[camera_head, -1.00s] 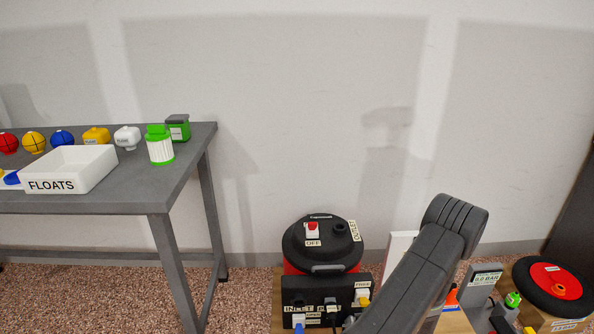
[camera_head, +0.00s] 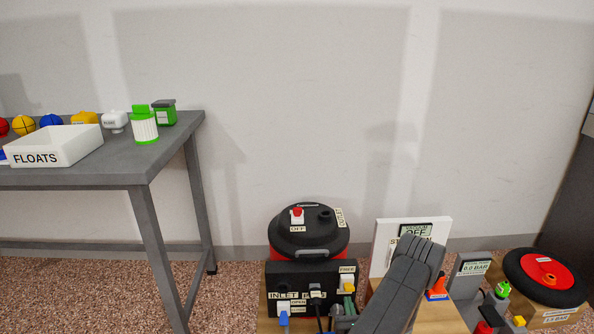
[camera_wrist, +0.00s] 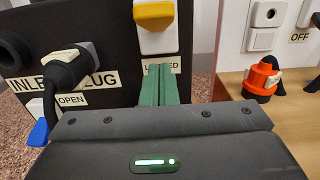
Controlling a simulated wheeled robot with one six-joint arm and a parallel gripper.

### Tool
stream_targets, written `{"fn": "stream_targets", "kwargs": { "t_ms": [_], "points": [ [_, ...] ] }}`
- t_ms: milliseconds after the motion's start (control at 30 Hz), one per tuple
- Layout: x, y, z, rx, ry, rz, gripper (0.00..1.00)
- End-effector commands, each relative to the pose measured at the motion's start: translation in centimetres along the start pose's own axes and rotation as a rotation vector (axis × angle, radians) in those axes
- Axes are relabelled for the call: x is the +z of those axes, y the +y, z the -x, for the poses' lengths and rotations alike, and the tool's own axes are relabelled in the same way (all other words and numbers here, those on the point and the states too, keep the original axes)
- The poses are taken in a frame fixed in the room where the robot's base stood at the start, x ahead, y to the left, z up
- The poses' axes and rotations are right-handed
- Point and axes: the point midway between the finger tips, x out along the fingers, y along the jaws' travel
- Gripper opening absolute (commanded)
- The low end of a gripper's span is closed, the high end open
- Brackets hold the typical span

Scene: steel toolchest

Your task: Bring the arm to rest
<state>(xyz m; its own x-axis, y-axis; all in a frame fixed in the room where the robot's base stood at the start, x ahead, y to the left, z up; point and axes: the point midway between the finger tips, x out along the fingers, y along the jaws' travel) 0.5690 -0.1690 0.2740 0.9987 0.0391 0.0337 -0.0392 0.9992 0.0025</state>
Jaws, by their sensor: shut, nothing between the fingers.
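My arm (camera_head: 402,290) shows low in the head view, folded down in front of a white upright board with an OFF display. In the wrist view the green fingers of my gripper (camera_wrist: 160,84) are together with nothing between them. They point toward the black panel (camera_wrist: 105,22), just below its yellow knob (camera_wrist: 154,15) and over part of a label. I cannot tell whether they touch the panel.
A black and red vacuum (camera_head: 308,235) stands behind the black panel. An orange plug (camera_head: 438,288) and a red wheel (camera_head: 546,277) are to the right. A grey table (camera_head: 170,160) with a FLOATS tray (camera_head: 75,150) stands left. Open floor lies between.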

Motion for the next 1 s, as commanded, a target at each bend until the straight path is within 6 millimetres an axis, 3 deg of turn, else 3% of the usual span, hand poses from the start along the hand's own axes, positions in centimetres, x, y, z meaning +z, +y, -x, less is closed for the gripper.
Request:
{"fn": "stream_targets", "kwargs": {
  "t_ms": [333,800,867,1000],
  "points": [
    [-3.7,0.4,-1.2,-0.005,-0.049,0.003,0.00],
    [-4.1,0.3,7.8,-0.009,-0.047,0.000,0.00],
    [-4.2,0.4,8.7,-0.009,-0.047,0.001,0.00],
    [-3.4,1.1,8.1,0.039,-0.043,0.008,0.00]
  ]
}}
